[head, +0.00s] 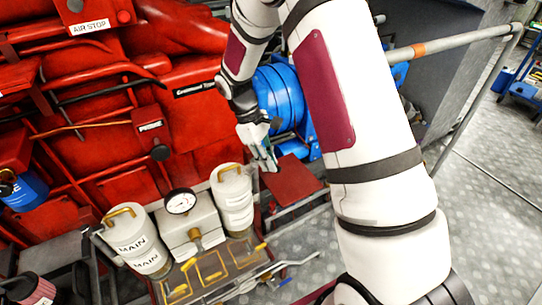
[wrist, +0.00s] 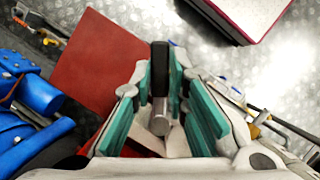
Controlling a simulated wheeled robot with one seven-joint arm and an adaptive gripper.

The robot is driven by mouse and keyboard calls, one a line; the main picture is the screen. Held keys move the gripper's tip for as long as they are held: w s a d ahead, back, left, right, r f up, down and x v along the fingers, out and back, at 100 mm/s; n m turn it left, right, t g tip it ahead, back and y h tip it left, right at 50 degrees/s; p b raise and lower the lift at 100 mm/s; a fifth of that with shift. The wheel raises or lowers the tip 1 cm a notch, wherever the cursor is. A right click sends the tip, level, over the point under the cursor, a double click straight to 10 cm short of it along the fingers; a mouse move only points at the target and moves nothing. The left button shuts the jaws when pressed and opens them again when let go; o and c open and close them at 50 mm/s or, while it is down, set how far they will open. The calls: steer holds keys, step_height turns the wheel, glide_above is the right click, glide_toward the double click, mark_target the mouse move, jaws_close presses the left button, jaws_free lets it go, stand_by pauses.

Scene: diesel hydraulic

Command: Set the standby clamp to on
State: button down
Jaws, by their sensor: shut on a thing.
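In the wrist view, a lever with a black grip and a bare metal end (wrist: 160,85) stands between the teal pads of my gripper (wrist: 163,75). My gripper is shut on this lever. I read no label on it, so I cannot confirm by name that it is the standby clamp. In the head view my gripper (head: 265,157) points down beside the blue round housing (head: 279,98), just above and left of a flat red plate (head: 293,182). The lever is too small or hidden to make out there.
Red machinery (head: 85,100) fills the left. A pale rail (head: 450,45) runs at upper right. Grey floor (head: 480,190) is open at right.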

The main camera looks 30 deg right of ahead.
steer(key=shift+s+a+m+g+y, duration=0.15)
steer(key=shift+a+m+y, duration=0.3)
steer(key=shift+m, duration=0.7)
steer(key=shift+s+a+m+g+y, duration=0.15)
steer(key=shift+a+m+y, duration=0.25)
steer(key=shift+m, duration=0.7)
steer(key=shift+s+a+m+g+y, duration=0.15)
steer(key=shift+a+m+y, duration=0.25)
steer(key=shift+m, duration=0.75)
steer(key=shift+a, duration=0.1)
steer(key=c, duration=1.6)
jaws_free()
steer(key=shift+o, duration=0.2)
steer(key=v, duration=1.2)
steer(key=shift+s, duration=0.1)
